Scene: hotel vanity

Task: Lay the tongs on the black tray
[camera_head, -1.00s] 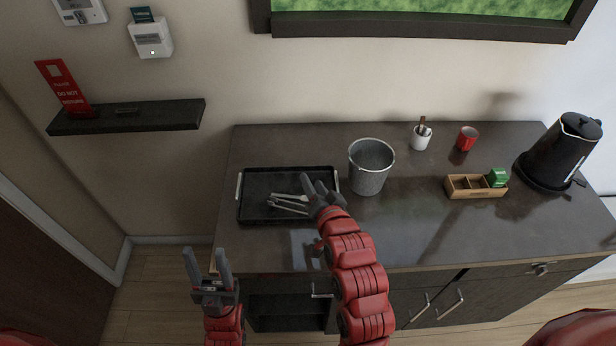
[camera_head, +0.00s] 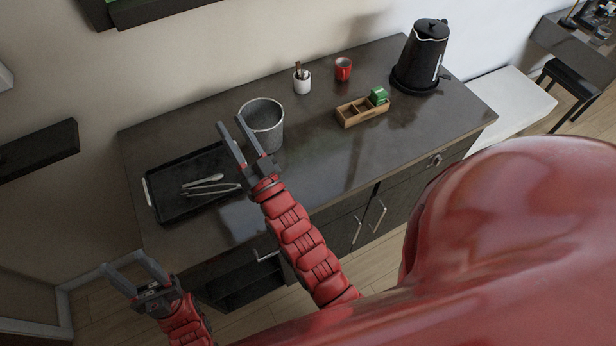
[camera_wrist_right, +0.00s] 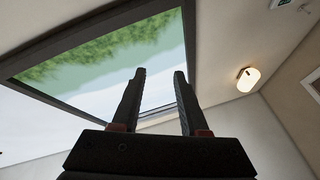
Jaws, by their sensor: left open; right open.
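The metal tongs (camera_head: 205,187) lie on the black tray (camera_head: 167,208) at the left end of the dark counter. Their right end is near the tray's right side, close to my right arm. My right gripper (camera_head: 231,122) is open and empty, apart from the tongs, in front of the grey bucket in the head view. In the right wrist view the open fingers (camera_wrist_right: 160,74) point up towards a framed green picture and have nothing between them. My left gripper (camera_head: 123,260) is open and empty, low in front of the counter's left end.
The grey bucket (camera_head: 264,122) stands just right of the tray. Further right are a white cup (camera_head: 302,83), a red mug (camera_head: 343,69), a wooden box (camera_head: 362,111) and a black kettle (camera_head: 422,55). A wall shelf (camera_head: 38,151) is at left. The counter's front middle is clear.

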